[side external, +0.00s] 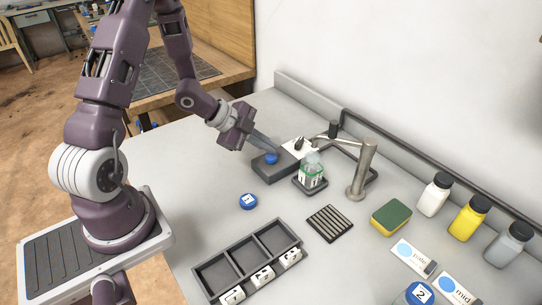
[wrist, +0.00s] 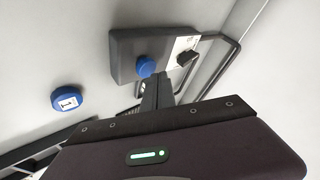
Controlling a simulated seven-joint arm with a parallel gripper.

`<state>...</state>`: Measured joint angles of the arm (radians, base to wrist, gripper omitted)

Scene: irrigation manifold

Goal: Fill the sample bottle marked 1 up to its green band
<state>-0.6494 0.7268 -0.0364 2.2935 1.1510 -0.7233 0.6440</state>
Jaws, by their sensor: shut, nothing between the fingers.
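The clear sample bottle (side external: 312,172) with a green band stands upright on a dark stand (side external: 310,187) beneath the end of the tap (side external: 362,170). Its label is partly readable and I cannot tell the liquid level. A blue button (side external: 271,158) sits on a dark box (side external: 268,170) left of the bottle; it also shows in the wrist view (wrist: 145,66). My gripper (side external: 277,149) is shut and empty, its fingertips right by the button; I cannot tell whether they touch it. A blue cap marked 1 (side external: 248,201) lies on the bench, also in the wrist view (wrist: 68,101).
A black knob (wrist: 187,58) is beside the button. A three-compartment tray (side external: 211,285) is in front, near a slatted mat (side external: 330,223). A sponge (side external: 391,217), white bottle (side external: 433,195), yellow bottle (side external: 468,218), grey bottle (side external: 508,245) and cap marked 2 (side external: 420,294) are right.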

